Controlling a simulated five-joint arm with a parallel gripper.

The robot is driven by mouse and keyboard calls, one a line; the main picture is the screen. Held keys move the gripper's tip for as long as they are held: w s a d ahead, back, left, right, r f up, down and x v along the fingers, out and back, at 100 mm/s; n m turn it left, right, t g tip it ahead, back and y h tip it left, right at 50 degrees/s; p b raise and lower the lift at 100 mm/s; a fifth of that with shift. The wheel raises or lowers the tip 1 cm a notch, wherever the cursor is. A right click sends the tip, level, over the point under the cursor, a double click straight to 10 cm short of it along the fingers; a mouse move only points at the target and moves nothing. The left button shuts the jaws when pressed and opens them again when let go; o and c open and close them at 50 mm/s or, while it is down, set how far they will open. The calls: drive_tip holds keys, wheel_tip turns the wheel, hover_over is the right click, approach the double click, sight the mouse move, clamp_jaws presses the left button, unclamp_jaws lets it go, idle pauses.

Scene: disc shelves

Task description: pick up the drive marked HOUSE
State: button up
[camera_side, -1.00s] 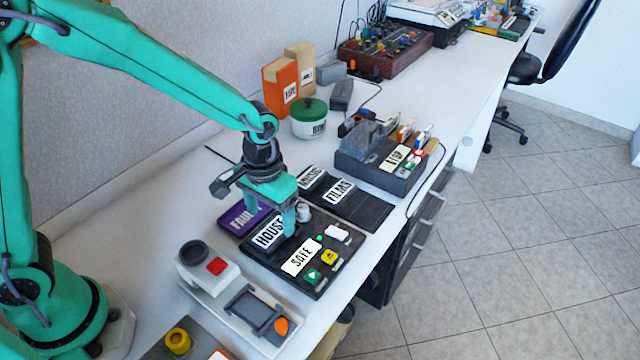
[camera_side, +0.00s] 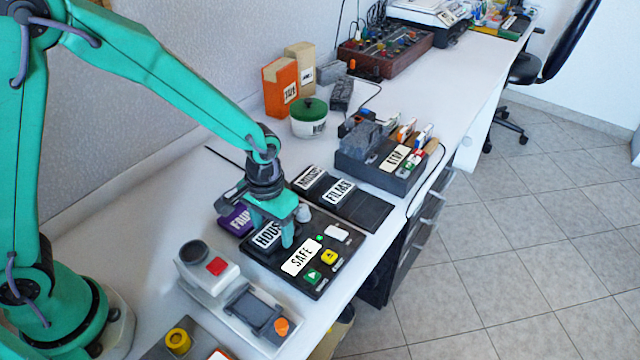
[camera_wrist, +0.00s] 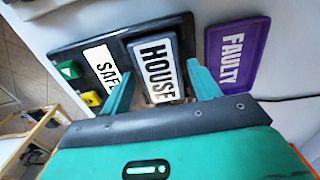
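The drive marked HOUSE (camera_wrist: 157,68) is a dark block with a white label, lying on the black tray that also bears the SAFE label (camera_side: 301,257). In the side view the drive (camera_side: 268,235) is partly hidden by my gripper. My gripper (camera_side: 290,225) is low over the tray, pointing down. In the wrist view its two green fingers (camera_wrist: 160,88) are spread apart, one on each side of the drive's near end. The fingers look open, with a gap to the drive; I cannot tell their exact height.
A purple drive marked FAULTY (camera_wrist: 236,55) lies right beside the tray in the wrist view. A dark tray with a FILMS label (camera_side: 362,207) is behind. A grey-white box with a red button (camera_side: 216,266) stands in front. The rack (camera_side: 381,175) holds several upright items.

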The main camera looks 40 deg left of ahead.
sight(273, 234)
drive_tip(key=c, duration=0.8)
drive_tip(key=shift+r, duration=0.2)
drive_tip(key=shift+r, duration=0.55)
drive_tip(key=r, duration=0.3)
drive_tip(key=shift+s+d, duration=0.2)
drive_tip(key=shift+d, duration=0.05)
drive_tip(key=s+d+r, duration=0.2)
drive_tip(key=s, duration=0.1)
drive_tip(key=s+d+r, duration=0.4)
drive_tip(key=s+d, duration=0.1)
drive_tip(key=shift+s+r, duration=0.3)
